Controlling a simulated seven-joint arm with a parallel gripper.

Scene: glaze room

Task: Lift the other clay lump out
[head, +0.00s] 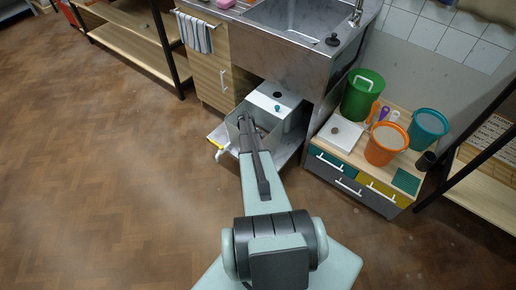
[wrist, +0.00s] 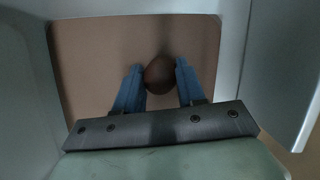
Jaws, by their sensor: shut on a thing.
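The brown, rounded clay lump (wrist: 159,76) sits between the two blue fingers of my gripper (wrist: 160,82) in the wrist view. The fingers are shut on it, one on each side. The lump and gripper are inside a grey-walled box, over its flat brown bottom or contents (wrist: 90,60); I cannot tell whether the lump touches it. In the head view the open metal box (head: 272,127) stands under the sink, and my arm reaches into it from the front. The fingertips and the lump are hidden there. No other lump shows in the wrist view.
The metal sink unit (head: 275,52) is above and behind the box. A wooden cabinet (head: 203,70) stands at left. A low drawer unit (head: 352,185) at right carries a green bucket (head: 362,96), an orange bucket (head: 386,146) and a teal bucket (head: 429,126). The left floor is clear.

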